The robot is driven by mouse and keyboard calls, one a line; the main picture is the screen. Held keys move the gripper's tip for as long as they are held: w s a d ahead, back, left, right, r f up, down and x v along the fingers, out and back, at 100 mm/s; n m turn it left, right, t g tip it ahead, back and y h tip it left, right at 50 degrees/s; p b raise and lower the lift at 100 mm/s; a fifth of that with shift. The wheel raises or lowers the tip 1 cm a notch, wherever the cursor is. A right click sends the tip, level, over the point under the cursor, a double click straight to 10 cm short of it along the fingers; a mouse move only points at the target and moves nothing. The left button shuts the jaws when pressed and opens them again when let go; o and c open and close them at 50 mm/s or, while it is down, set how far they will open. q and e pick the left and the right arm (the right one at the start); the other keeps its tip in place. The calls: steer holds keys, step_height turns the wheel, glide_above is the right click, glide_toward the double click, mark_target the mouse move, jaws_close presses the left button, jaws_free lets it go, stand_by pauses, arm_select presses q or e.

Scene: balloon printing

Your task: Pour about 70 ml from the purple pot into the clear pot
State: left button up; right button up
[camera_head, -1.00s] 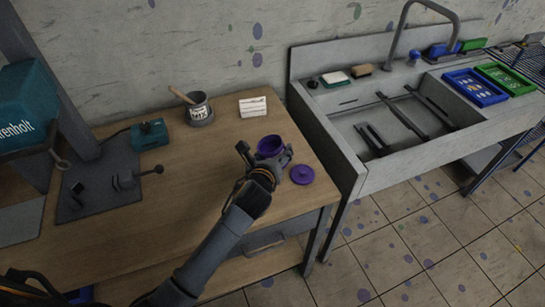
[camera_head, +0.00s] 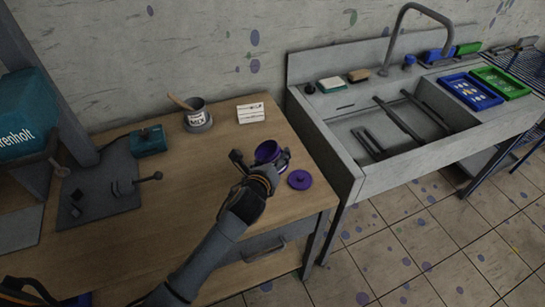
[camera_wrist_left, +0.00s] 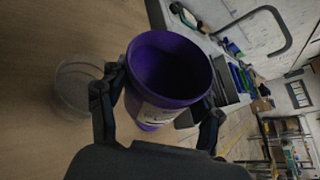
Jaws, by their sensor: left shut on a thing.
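The purple pot (camera_head: 268,152) is in my left gripper (camera_head: 264,163), which is shut around its sides. In the head view the pot looks tilted. In the left wrist view the purple pot (camera_wrist_left: 168,72) stands between the two fingers, its open mouth dark inside and a pale label on its side. I cannot make out a liquid level. The clear pot (camera_wrist_left: 76,86) shows faintly on the wooden table in the left wrist view, left of the purple pot and close to the left finger. In the head view I cannot make it out.
A purple lid (camera_head: 299,179) lies on the table right of the gripper. A jar with a wooden stick (camera_head: 197,116), a white card (camera_head: 251,112) and a teal device (camera_head: 148,141) stand behind. The sink (camera_head: 350,187) adjoins on the right.

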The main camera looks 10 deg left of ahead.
arm_select(q)
steer(key=shift+d, duration=0.1)
stand_by(0.3)
steer(key=shift+r+n+h, duration=0.1)
steer(key=shift+n+h, duration=0.3)
steer(key=shift+n, duration=0.2)
steer(key=shift+n+t+h+p, duration=0.4)
steer(key=shift+n+p, duration=0.15)
steer(key=shift+n, duration=0.25)
stand_by(1.2)
steer(key=shift+n+t, duration=0.3)
steer(key=shift+n, duration=0.2)
stand_by(0.9)
